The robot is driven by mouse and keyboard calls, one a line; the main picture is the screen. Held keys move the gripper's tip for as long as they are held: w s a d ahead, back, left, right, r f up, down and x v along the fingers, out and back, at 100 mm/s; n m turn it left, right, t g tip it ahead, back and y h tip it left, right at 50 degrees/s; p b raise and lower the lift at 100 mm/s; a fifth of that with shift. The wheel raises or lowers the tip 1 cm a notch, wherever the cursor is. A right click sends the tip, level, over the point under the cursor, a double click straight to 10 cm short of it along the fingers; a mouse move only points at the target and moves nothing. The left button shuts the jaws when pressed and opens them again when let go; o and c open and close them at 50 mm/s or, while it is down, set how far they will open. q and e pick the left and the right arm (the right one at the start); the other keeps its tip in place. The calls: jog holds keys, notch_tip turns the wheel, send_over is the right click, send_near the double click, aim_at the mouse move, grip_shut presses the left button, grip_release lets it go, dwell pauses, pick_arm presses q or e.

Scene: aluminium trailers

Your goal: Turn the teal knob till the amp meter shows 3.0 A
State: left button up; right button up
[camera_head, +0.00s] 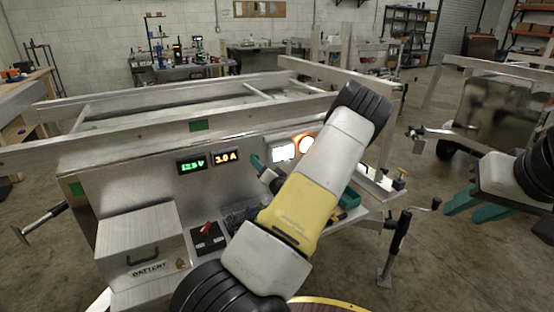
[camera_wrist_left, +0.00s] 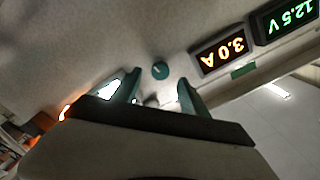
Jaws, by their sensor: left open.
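The amp meter (camera_head: 226,157) on the aluminium panel reads 3.0 A in orange digits. It also shows upside down in the left wrist view (camera_wrist_left: 222,52). The small round teal knob (camera_wrist_left: 160,70) sits on the panel in the left wrist view. My left gripper (camera_wrist_left: 160,82) is open, with one teal finger on each side of the knob in the picture and visible gaps between. I see no contact with the knob. In the head view my left arm hides the knob. My right gripper (camera_head: 461,218) is at the right, away from the panel, its teal fingers apart and empty.
A green-lit volt meter (camera_head: 192,164) is left of the amp meter. A battery box (camera_head: 140,245) stands at lower left. Trailer rails (camera_head: 130,137) run above the panel.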

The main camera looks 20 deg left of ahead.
pick_arm(q)
jog(key=shift+v, duration=1.5)
